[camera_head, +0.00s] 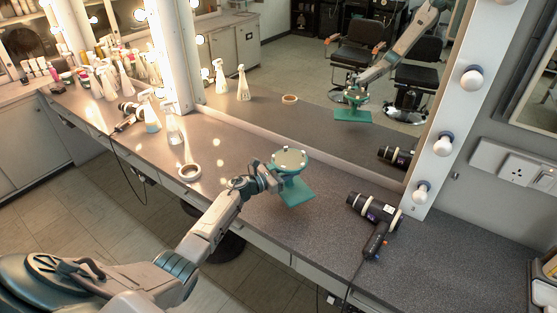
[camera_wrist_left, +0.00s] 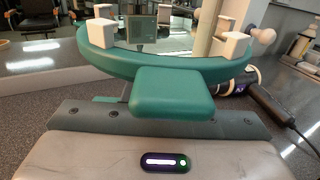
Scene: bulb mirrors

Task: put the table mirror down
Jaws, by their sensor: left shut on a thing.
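The table mirror (camera_head: 289,160) is teal, with a round face tipped almost flat, a short stem and a square base (camera_head: 292,192). Small white blocks stand around its rim. My left gripper (camera_head: 271,179) is shut on it from the left side. The base is at or just above the counter; I cannot tell whether it touches. In the left wrist view the teal rim (camera_wrist_left: 120,66) and a teal block in front of it (camera_wrist_left: 172,93) fill the middle. The fingertips and stem are mostly hidden there. My right gripper is not in view.
The grey counter (camera_head: 240,146) runs along a large wall mirror (camera_head: 325,118) lined with bulbs. A white ring (camera_head: 189,172) and spray bottles (camera_head: 173,127) stand left. The counter's right end is clear.

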